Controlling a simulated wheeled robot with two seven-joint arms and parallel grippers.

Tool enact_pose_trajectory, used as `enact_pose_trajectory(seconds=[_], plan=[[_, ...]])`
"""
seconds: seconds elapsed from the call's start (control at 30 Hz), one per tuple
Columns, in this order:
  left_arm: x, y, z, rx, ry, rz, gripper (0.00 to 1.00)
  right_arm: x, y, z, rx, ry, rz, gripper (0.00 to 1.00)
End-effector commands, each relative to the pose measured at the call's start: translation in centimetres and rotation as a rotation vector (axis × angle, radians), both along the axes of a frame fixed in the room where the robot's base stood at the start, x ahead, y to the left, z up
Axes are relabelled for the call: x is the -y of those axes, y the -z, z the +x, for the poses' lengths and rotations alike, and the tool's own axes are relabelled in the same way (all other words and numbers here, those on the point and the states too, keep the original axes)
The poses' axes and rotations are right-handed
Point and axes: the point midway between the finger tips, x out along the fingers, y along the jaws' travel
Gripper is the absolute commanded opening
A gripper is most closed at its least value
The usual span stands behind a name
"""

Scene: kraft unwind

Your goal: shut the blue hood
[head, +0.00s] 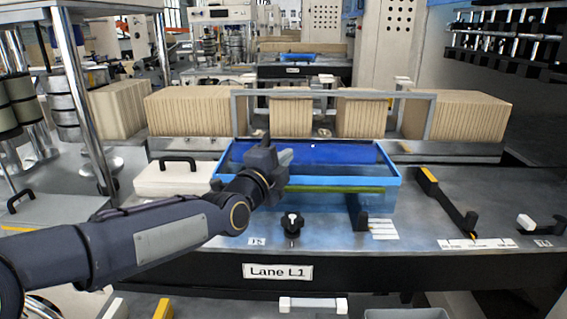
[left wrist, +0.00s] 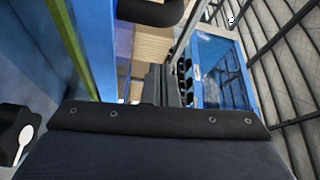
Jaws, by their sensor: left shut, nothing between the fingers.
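The blue hood (head: 392,165) is a blue-framed, see-through cover on the bench in the middle of the head view. A yellow-green strip runs along its front. My left gripper (head: 284,158) is shut and empty at the hood's front left part, and it hides some of the frame. I cannot tell whether it touches the hood or how far the hood stands open. In the left wrist view a blue frame edge (left wrist: 98,45) with a yellow-green strip fills the upper left. My right gripper is not in view.
A black knob (head: 291,223) and a "Lane L1" label (head: 278,271) are in front of the hood. A cream lid with a black handle (head: 178,180) lies at its left. Brown kraft stacks (head: 195,112) and a grey rail (head: 330,94) stand behind. A yellow-tipped black lever (head: 447,200) is at the right.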

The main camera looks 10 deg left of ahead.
Motion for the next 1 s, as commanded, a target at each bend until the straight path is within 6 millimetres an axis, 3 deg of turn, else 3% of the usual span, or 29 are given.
enact_pose_trajectory(seconds=[0.5,0.73,0.87,1.0], plan=[[-2.1,0.4,-8.2,0.002,0.001,0.0,0.0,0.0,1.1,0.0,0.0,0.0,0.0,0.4],[-2.8,1.0,-10.0,-0.036,0.002,-0.033,0.0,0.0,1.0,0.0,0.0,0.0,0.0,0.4],[-4.1,3.5,-12.3,-0.227,-0.006,-0.224,0.0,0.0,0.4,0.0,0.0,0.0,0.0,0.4],[-5.9,8.7,-17.6,-0.59,-0.099,-0.607,0.0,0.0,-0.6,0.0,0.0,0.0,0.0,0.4]])
